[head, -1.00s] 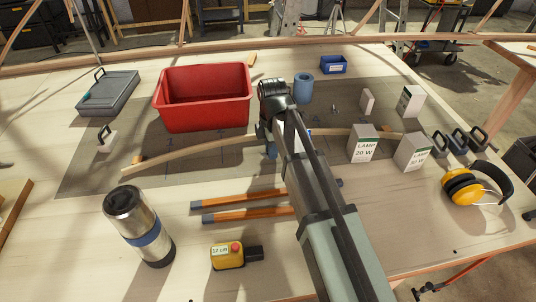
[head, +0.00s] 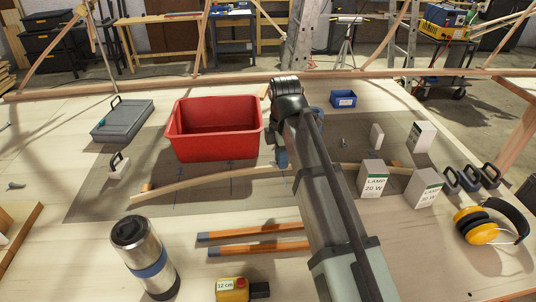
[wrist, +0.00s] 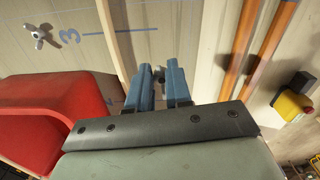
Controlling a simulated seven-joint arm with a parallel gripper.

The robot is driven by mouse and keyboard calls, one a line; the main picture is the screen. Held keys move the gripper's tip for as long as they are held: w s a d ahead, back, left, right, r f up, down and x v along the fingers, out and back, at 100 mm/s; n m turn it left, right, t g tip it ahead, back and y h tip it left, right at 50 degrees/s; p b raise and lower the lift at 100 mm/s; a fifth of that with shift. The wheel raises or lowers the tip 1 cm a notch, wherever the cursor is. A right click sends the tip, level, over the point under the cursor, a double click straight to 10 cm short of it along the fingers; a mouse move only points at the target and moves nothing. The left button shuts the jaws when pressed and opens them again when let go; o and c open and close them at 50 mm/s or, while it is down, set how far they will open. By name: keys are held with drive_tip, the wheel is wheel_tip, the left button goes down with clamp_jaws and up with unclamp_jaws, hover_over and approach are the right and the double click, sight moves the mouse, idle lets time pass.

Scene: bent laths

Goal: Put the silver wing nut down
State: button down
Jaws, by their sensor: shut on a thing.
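My gripper (head: 282,158) has blue fingers and is above the mat, right of the red bin and by the far side of the bent lath (head: 215,181). In the wrist view the fingers (wrist: 164,85) are close together on a small grey thing (wrist: 160,73), mostly hidden between them. It may be the silver wing nut; its shape is unclear. Another silver wing nut (wrist: 40,36) lies on the mat near the number 3, apart from my gripper; it appears small in the head view (head: 345,142).
The red bin (head: 215,148) stands close left of my gripper. Lamp boxes (head: 374,179) stand right. The mat left of the lath's middle is clear.

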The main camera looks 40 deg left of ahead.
wheel_tip(320, 180, up, 6)
drive_tip(key=r, duration=0.1)
drive_tip(key=w+a+m, duration=0.1)
drive_tip(key=w+a, duration=0.3)
drive_tip(key=a, duration=1)
drive_tip(key=w+a+m, duration=0.1)
drive_tip(key=w+a, duration=0.2)
drive_tip(key=a, duration=1.2)
drive_tip(key=shift+d+f, duration=0.2)
drive_tip(key=shift+f, duration=2.45)
drive_tip(key=shift+d+f, duration=0.15)
drive_tip(key=shift+f, duration=2.55)
drive_tip(key=shift+d+f, duration=0.2)
drive_tip(key=shift+f, duration=2.45)
drive_tip(key=shift+f, duration=0.15)
drive_tip(key=c, duration=1)
unclamp_jaws()
drive_tip(key=shift+c, duration=0.2)
wheel_tip(320, 180, up, 12)
drive_tip(key=shift+r, duration=0.2)
drive_tip(key=shift+c, duration=0.3)
